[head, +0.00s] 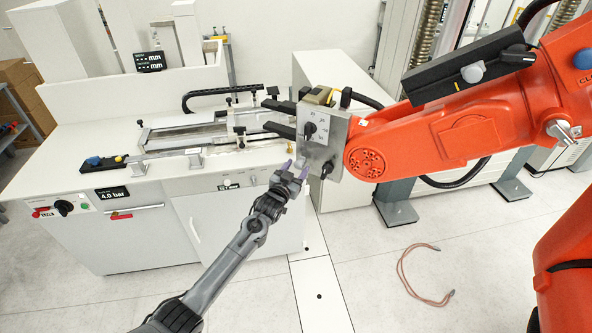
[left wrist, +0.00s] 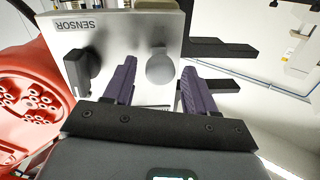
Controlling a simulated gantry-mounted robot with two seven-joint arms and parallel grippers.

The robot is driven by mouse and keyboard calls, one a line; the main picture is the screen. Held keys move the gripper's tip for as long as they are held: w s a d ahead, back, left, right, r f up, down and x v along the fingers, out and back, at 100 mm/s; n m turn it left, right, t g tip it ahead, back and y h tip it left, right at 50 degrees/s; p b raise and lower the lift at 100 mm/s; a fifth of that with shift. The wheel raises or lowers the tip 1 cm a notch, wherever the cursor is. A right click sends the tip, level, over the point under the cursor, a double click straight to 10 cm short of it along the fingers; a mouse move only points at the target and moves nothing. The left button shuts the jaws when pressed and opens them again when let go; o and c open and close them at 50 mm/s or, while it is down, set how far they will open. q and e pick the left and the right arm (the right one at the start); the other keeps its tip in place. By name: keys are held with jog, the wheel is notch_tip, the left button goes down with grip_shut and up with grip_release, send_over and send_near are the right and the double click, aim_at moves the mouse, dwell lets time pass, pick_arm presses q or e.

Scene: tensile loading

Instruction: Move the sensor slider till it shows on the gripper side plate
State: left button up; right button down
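The gripper side plate is a grey metal plate (head: 338,135) on the end of the orange arm, with black knobs on its face. In the left wrist view the plate (left wrist: 122,38) carries an upside-down SENSOR label and a black knob (left wrist: 82,70) below it. A rounded grey piece (left wrist: 160,68) shows to the right of that knob; I cannot tell whether it is the slider. My left gripper (head: 293,170) has its purple fingers spread at the plate's lower left. In the wrist view the grey piece appears between the fingertips; contact is unclear. My right gripper is not in view.
The orange arm (head: 455,135) fills the right side and carries a black box (head: 440,82). A white bench (head: 75,185) with a metal fixture stands left. A cabinet (head: 345,80) stands behind the plate. A red cable (head: 405,275) lies on otherwise clear floor.

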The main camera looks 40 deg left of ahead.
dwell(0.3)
pick_arm(q)
jog(key=shift+b+v, duration=0.6)
jog(key=shift+v, duration=4.85)
